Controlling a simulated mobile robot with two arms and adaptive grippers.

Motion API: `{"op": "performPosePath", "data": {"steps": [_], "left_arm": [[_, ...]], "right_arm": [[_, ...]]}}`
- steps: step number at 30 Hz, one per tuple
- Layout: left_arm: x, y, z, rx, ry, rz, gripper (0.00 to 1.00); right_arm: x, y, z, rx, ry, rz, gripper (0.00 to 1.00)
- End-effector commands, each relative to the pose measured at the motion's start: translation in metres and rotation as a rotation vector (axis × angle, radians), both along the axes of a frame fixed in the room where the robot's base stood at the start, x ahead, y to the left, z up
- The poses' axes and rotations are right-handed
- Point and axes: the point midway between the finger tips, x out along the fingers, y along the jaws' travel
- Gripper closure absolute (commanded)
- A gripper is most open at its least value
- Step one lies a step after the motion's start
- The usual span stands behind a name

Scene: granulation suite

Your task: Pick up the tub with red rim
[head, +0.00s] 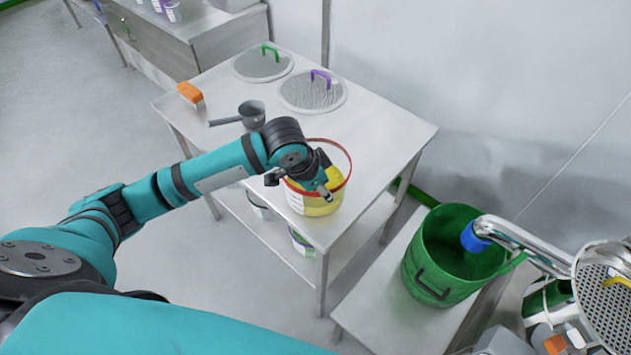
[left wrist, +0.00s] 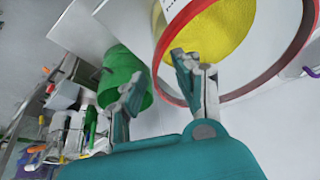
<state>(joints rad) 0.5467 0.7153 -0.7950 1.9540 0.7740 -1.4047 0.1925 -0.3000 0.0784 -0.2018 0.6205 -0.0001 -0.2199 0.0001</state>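The tub with red rim (head: 316,208) stands near the front edge of the steel table, partly hidden by my left gripper. It has a white label and yellow shows inside. My left gripper (head: 322,180) is at the tub's near side, by the rim. In the left wrist view, the tub's red rim (left wrist: 282,76) and yellow inside (left wrist: 222,35) fill the upper right. My left fingers (left wrist: 158,80) are spread apart there, one overlapping the rim in the picture. I cannot tell whether it touches. My right gripper is not in view.
The table (head: 385,135) also bears two round lids with green (head: 262,68) and purple (head: 312,92) handles, an orange-topped brush (head: 191,94) and a grey scoop (head: 250,112). Tubs (head: 301,243) sit on its lower shelf. A green bucket (head: 422,265) stands right on a lower bench.

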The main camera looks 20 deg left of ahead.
Motion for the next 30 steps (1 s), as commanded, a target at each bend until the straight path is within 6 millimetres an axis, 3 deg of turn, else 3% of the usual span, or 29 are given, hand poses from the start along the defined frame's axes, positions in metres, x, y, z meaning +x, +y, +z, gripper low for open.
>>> {"op": "performPosePath", "data": {"steps": [8, 18, 26, 30], "left_arm": [[0.007, -0.005, -0.02, 0.0, 0.001, 0.0, 0.67], [0.022, -0.014, -0.064, 0.0, 0.0, -0.001, 0.67], [0.023, -0.015, -0.067, 0.0, -0.001, -0.002, 0.67], [0.023, -0.015, -0.067, 0.0, -0.001, -0.002, 0.83]], "right_arm": [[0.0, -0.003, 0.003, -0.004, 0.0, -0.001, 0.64], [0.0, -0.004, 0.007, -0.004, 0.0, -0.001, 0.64], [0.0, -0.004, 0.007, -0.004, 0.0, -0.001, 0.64], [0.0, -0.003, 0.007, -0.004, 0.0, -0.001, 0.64]]}}
